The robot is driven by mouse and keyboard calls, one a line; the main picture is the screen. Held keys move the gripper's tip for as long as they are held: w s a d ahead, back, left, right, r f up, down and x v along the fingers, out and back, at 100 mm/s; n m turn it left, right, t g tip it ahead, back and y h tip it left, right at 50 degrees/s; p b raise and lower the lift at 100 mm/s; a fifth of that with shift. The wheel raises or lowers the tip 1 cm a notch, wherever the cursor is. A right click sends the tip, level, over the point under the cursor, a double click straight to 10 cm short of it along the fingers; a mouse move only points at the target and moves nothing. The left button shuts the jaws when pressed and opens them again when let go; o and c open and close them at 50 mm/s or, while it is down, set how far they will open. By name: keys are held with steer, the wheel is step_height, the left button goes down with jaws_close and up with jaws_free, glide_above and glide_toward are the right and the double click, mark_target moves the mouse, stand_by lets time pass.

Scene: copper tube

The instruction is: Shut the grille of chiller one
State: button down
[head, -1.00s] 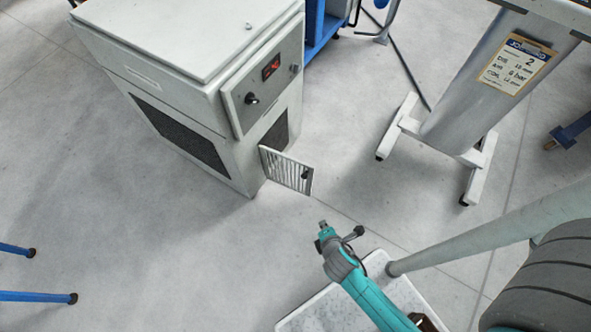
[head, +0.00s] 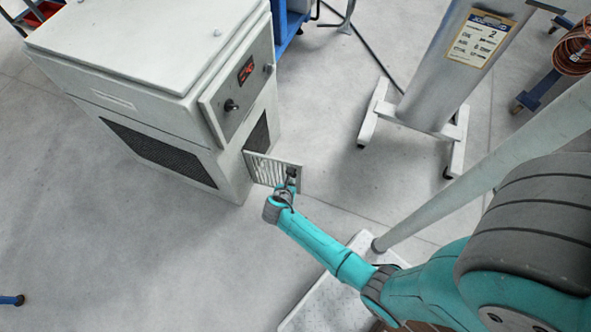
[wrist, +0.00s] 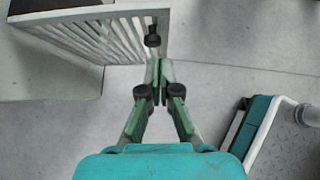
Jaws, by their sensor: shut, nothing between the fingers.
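The chiller (head: 160,75) is a pale grey box at the upper left of the head view. Its slatted grille (head: 259,168) stands swung out from the lower front, open, beside a dark mesh opening (head: 257,135). In the wrist view the grille (wrist: 88,38) spans the upper left, with a black knob (wrist: 152,39) near its free edge. My gripper (wrist: 159,66) is shut and empty, its tips just below the knob in the wrist view; I cannot tell if they touch the grille. In the head view my gripper (head: 291,178) overlaps the grille's free end.
A grey column with a clipboard (head: 481,40) stands on a white wheeled foot (head: 412,128) to the right. A blue cart (head: 287,25) is behind the chiller. Copper coils (head: 575,48) show at the far right. The floor left of the grille is clear.

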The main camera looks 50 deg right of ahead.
mark_target(298, 167)
steer(key=x, duration=0.2)
steer(key=r+x, duration=0.1)
steer(key=x, duration=0.2)
steer(key=d+x, duration=0.1)
steer(key=x, duration=0.1)
steer(key=shift+w+d, duration=0.3)
steer(key=shift+w, duration=0.1)
steer(key=shift+w+d, duration=0.3)
steer(key=shift+d, duration=0.3)
